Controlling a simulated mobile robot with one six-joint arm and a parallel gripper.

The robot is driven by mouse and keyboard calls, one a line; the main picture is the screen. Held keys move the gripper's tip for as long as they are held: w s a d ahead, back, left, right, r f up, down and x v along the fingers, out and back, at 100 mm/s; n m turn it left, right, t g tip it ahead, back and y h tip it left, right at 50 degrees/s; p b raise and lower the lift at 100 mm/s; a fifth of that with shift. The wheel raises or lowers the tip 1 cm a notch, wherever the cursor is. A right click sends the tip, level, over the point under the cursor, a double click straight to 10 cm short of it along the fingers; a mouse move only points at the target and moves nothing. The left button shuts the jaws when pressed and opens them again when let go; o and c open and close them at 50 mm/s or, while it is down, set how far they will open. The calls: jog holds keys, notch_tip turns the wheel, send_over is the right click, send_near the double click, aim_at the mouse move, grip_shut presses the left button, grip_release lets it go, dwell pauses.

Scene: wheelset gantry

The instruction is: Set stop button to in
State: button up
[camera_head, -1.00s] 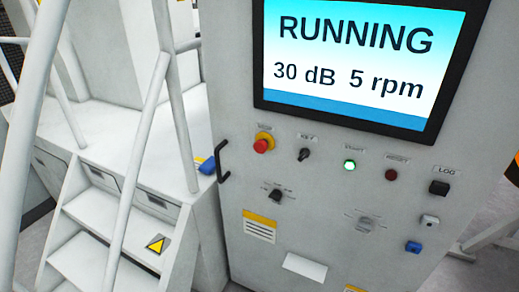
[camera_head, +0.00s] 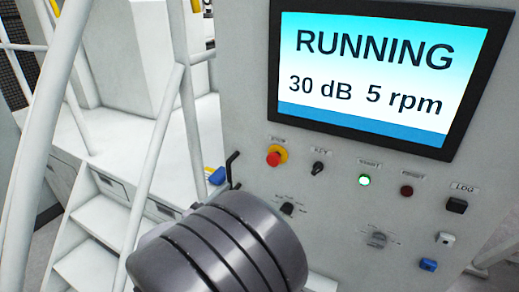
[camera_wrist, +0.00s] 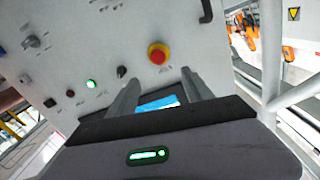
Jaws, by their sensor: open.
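The stop button is a red mushroom head on a yellow ring (camera_head: 274,158), at the upper left of the control panel's row of controls. In the head view my grey arm link covers the lower middle, and my fingers are hidden there. Whether the button is pressed in cannot be told.
The panel screen (camera_head: 380,75) reads RUNNING, 30 dB, 5 rpm. Right of the button are a key switch (camera_head: 318,168), a lit green start button (camera_head: 364,180) and a dark red reset button (camera_head: 407,190). A black handle (camera_head: 232,169), stairs and white railings stand to the left.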

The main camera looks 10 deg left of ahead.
aim_at(272, 161)
jog(key=x, duration=0.5)
jog(key=b+x, duration=0.1)
jog(key=x, duration=0.5)
jog(key=b+x, duration=0.1)
jog(key=x, duration=0.5)
jog(key=shift+d+r, duration=0.1)
jog(key=shift+d, duration=0.3)
grip_shut()
